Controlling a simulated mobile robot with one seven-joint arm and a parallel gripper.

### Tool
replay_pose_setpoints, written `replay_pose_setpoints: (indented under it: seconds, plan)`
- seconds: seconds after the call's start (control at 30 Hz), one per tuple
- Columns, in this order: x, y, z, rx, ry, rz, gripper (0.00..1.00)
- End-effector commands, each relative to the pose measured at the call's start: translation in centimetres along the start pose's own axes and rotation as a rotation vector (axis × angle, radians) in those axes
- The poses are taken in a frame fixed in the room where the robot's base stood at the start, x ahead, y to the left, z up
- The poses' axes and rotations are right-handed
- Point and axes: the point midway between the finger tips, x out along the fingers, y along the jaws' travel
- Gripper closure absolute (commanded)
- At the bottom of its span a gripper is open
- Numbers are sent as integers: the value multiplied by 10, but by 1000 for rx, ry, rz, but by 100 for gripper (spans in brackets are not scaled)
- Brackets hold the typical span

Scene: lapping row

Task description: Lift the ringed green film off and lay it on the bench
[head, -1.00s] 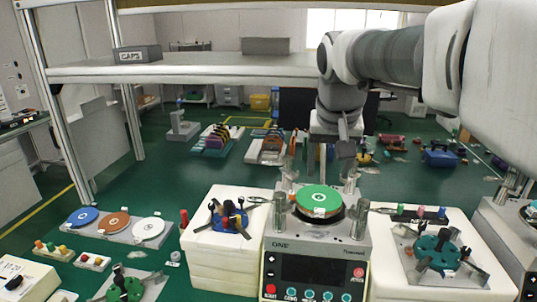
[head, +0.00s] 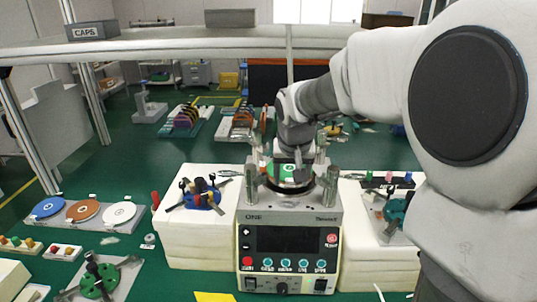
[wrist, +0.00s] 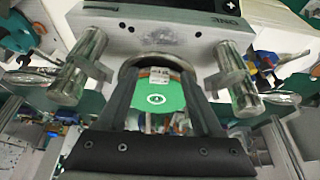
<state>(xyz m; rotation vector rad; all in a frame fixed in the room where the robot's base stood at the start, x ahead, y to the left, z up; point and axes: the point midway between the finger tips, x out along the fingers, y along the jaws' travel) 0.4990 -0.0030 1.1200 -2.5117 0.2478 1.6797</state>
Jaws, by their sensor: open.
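The green film (head: 288,172) is a round disc with a white ring mark and a small white tab, on top of the lapping machine (head: 286,232) labelled ONE. In the wrist view the green film (wrist: 165,100) lies between the two dark fingers of my gripper (wrist: 163,85), with its pale tab toward the machine's front. My gripper is open and above the plate; in the head view my wrist covers part of the film. I cannot tell whether the fingers touch it. Metal posts (head: 325,170) stand around the plate.
White blocks (head: 200,245) flank the machine, carrying a blue fixture (head: 203,197) on the left and a teal one (head: 393,212) on the right. Blue, orange and white discs (head: 82,210) lie on a grey plate at the left. Green bench (head: 150,270) shows front left. A shelf crosses above.

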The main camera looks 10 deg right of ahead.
Motion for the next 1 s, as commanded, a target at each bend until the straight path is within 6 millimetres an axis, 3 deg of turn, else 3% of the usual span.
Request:
replay_pose_setpoints:
  seconds: [0.3,0.67,1.0]
  plan:
    - [6,0,0,-1,1,0,34]
    - [6,0,0,-1,1,0,99]
    - [6,0,0,-1,1,0,100]
